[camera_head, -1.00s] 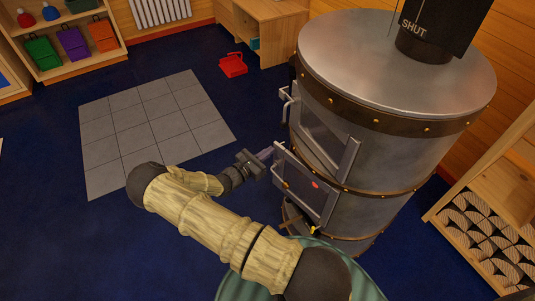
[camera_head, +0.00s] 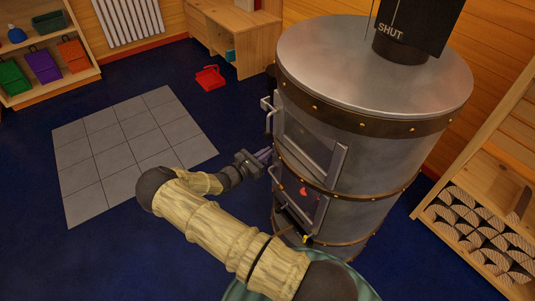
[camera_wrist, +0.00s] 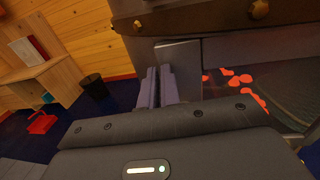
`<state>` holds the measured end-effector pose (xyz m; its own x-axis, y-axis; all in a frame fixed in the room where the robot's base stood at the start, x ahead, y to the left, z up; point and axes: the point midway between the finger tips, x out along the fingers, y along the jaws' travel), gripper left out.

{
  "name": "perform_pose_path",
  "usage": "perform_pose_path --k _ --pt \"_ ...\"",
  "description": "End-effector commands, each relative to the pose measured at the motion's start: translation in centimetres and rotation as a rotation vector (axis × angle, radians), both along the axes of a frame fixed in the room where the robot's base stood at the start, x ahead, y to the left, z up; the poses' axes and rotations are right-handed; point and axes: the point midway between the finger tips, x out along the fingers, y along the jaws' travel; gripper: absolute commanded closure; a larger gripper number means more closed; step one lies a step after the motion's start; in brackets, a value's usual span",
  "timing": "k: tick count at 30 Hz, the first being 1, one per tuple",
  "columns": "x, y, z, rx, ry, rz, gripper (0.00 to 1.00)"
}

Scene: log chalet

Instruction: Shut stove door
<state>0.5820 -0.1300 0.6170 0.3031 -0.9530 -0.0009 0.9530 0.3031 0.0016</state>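The round grey metal stove (camera_head: 375,180) stands right of centre in the head view. Its upper glass door (camera_head: 308,145) has a pale handle at its left. The lower glass door (camera_head: 300,190), with red embers showing, sits close to the stove front; whether it is fully flush I cannot tell. My gripper (camera_head: 265,156) is at the stove's left side, level with the top of the lower door. In the wrist view, its fingers (camera_wrist: 161,87) are close together with nothing visible between them. Their tips are at a grey metal plate (camera_wrist: 178,60); contact is unclear. Embers (camera_wrist: 238,79) glow to the right.
A dark opening (camera_head: 293,222) is below the lower door. A wooden log rack (camera_head: 480,210) stands at the right. A red dustpan-like item (camera_head: 210,77) lies near the desk (camera_head: 235,35). Grey floor tiles (camera_head: 130,150) and blue floor to the left are clear.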

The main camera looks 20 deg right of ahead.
Motion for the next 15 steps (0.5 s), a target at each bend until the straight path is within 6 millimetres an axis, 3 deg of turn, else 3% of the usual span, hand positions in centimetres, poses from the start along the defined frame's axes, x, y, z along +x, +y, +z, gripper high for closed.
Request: perform_pose_path --k 1,8,15 --pt "0.0 -0.9 0.3 -0.008 -0.001 -0.009 1.0" --pt "-0.1 -1.0 0.3 -0.009 -0.001 -0.012 1.0" --pt "-0.4 0.9 0.3 -0.006 -0.002 -0.015 1.0"
